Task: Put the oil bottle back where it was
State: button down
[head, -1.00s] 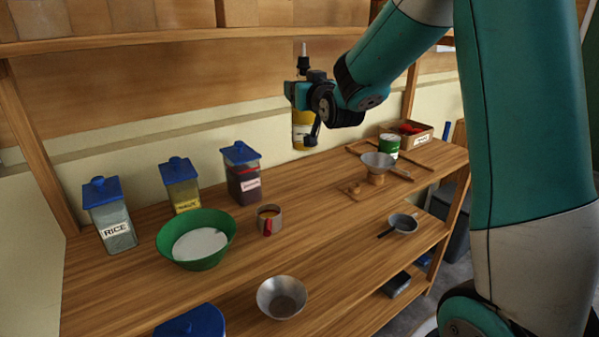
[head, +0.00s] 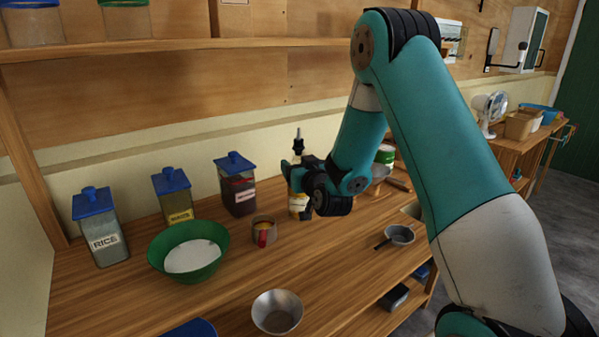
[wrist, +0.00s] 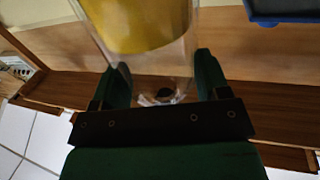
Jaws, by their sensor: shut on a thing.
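The oil bottle (head: 297,203) has a dark pouring spout and yellow contents. It stands upright in my gripper (head: 299,178), low over the wooden counter, behind and right of the mug. I cannot tell whether its base touches the wood. My arm and wrist hide part of its right side. In the wrist view the clear, yellow-filled bottle (wrist: 140,30) lies between the two green fingers of my gripper (wrist: 163,80), which is shut on it.
Blue-lidded jars, one marked RICE (head: 104,240), line the back left. A green bowl (head: 160,262) of white stuff and a mug (head: 264,231) stand left of the bottle. A metal bowl (head: 277,312) is in front, a small pan (head: 398,235) lower right. A green can (head: 385,155) stands behind my arm.

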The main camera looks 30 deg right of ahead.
jog(key=shift+r, duration=0.15)
jog(key=shift+c, duration=0.6)
grip_release()
jog(key=shift+f, duration=0.2)
jog(key=b+v, duration=1.2)
jog(key=b, duration=0.2)
